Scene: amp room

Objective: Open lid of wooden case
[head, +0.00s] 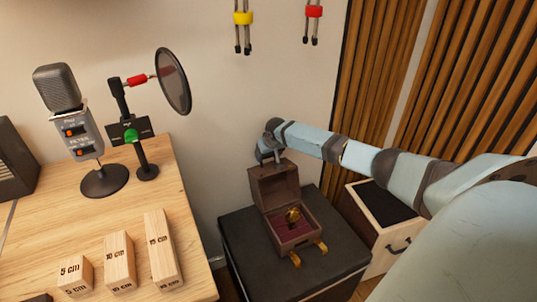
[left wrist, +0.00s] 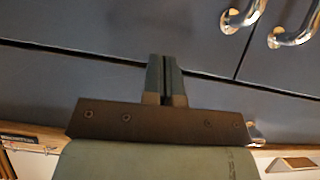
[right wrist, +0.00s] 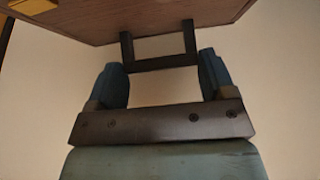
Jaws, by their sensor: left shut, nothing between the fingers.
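The small wooden case (head: 290,229) stands on a black-topped stand (head: 243,255) with its lid (head: 275,186) raised upright. A red lining and a gold object (head: 293,215) show inside; two gold latches hang at its front. My right gripper (head: 268,150) is at the top edge of the lid. In the right wrist view my right gripper (right wrist: 163,62) has its fingers spread wide at a dark handle (right wrist: 160,63) on the lid (right wrist: 100,22); I cannot tell whether they touch it. My left gripper (left wrist: 166,62) is shut and empty before dark cabinet fronts, outside the head view.
A wooden desk (head: 150,185) on the left holds a microphone (head: 57,88), a pop filter (head: 173,82) and labelled wooden blocks (head: 162,250). A drawer unit (head: 378,230) stands right of the stand. Chrome handles (left wrist: 243,17) stick out from the cabinet (left wrist: 90,50).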

